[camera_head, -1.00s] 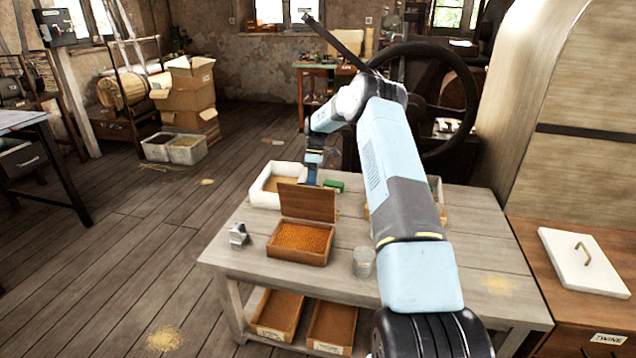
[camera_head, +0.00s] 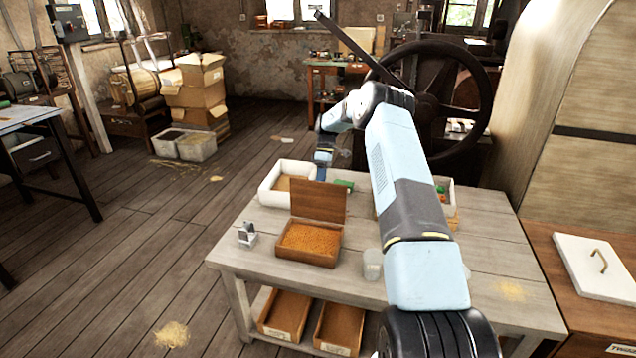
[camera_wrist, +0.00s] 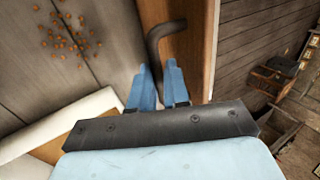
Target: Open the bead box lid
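The bead box (camera_head: 300,258) is a brown wooden box full of orange beads on the workbench. Its lid (camera_head: 318,200) stands up at the back edge, and the beads lie uncovered. My gripper (camera_head: 321,174) is behind the lid's top edge; its fingertips are partly hidden in the head view. A dark bent handle (camera_wrist: 155,42) on the wooden lid (camera_wrist: 198,45) lies just beyond the fingertips. Contact cannot be told.
A white tray (camera_head: 268,192) stands behind the box on the left. A small metal object (camera_head: 247,235) and a clear cup (camera_head: 372,264) flank the box. A second tray (camera_head: 446,186) is partly behind my arm. Loose beads (camera_wrist: 70,35) show in the wrist view.

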